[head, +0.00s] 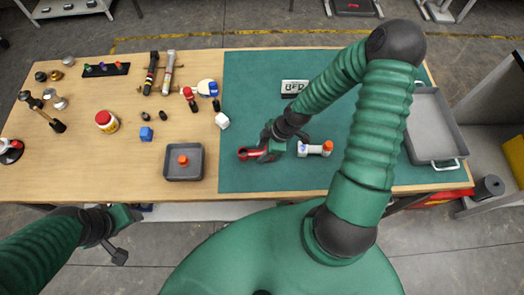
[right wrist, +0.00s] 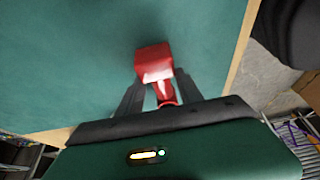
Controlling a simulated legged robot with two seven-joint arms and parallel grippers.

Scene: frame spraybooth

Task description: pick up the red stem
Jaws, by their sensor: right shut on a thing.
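The red stem (head: 246,154) is at the left part of the green mat (head: 245,105) in the head view. My right gripper (head: 262,154) is shut on it, and the stem sticks out to the left of the fingers. In the right wrist view the red stem (right wrist: 154,59) sits between the two dark fingers of the right gripper (right wrist: 159,78), with its wide block-like end beyond the tips. I cannot tell whether it touches the mat. My left gripper (head: 122,236) is off the table's front edge, at lower left, and looks empty; its finger gap is unclear.
A white piece with an orange cap (head: 316,149) lies just right of the right gripper. A grey tray (head: 184,162) holds an orange piece. A larger grey tray (head: 432,128) stands at right. Several bottles and tools fill the wooden left side. The mat's front left is clear.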

